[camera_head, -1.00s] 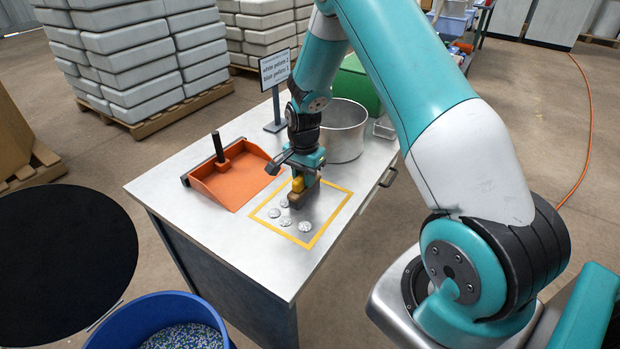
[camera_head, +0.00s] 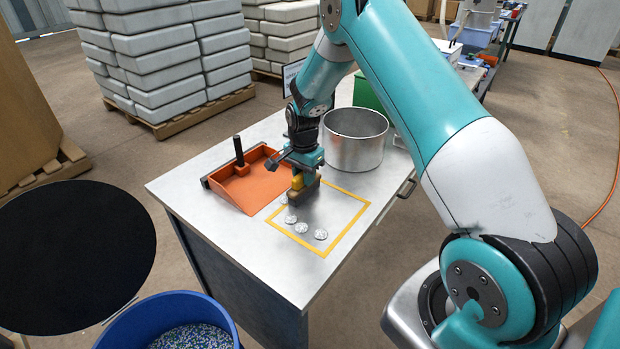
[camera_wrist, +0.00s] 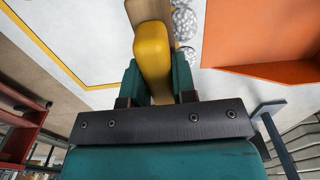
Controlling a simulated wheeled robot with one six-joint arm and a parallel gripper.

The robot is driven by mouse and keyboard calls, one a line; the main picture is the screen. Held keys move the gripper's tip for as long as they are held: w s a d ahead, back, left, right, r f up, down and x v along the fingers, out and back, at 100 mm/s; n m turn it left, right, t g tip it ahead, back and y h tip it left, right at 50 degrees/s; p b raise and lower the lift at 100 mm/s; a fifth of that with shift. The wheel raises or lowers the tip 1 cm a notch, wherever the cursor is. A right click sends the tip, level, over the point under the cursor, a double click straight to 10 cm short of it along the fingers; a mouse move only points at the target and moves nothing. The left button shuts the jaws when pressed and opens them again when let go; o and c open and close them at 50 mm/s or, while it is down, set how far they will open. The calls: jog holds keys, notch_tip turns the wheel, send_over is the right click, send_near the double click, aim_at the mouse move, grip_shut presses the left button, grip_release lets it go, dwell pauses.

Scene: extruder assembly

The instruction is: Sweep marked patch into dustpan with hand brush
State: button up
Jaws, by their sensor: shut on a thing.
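My gripper (camera_head: 306,172) is shut on the yellow handle of a hand brush (camera_head: 302,192). The brush is down at the table inside the yellow-outlined patch (camera_head: 343,238), near its left side. The wrist view shows the yellow handle (camera_wrist: 153,55) between my teal fingers, with the brush head cut off at the top. Several whitish round clumps (camera_head: 321,234) lie in the near part of the patch, and one is by the brush. Clumps (camera_wrist: 184,22) also show beside the brush in the wrist view. The orange dustpan (camera_head: 246,191) with a black upright handle lies left of the patch.
A metal pot (camera_head: 354,153) stands at the table's back right. A small sign (camera_head: 291,75) is partly hidden behind my arm. A blue tub (camera_head: 168,305) of pellets stands on the floor below the table's near left corner.

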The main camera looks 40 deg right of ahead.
jog(key=shift+w+a+b, duration=0.1)
jog(key=shift+w+a, duration=0.15)
jog(key=shift+w, duration=0.6)
jog(key=shift+w+a+b, duration=0.1)
jog(key=shift+w+a, duration=0.2)
jog(key=shift+w, duration=0.5)
jog(key=shift+w+a+b, duration=0.1)
jog(key=shift+w+a, duration=0.15)
jog(key=shift+w, duration=0.6)
notch_tip(320, 180, up, 7)
jog(key=s+p, duration=0.3)
jog(key=p, duration=0.2)
jog(key=shift+d, duration=0.45)
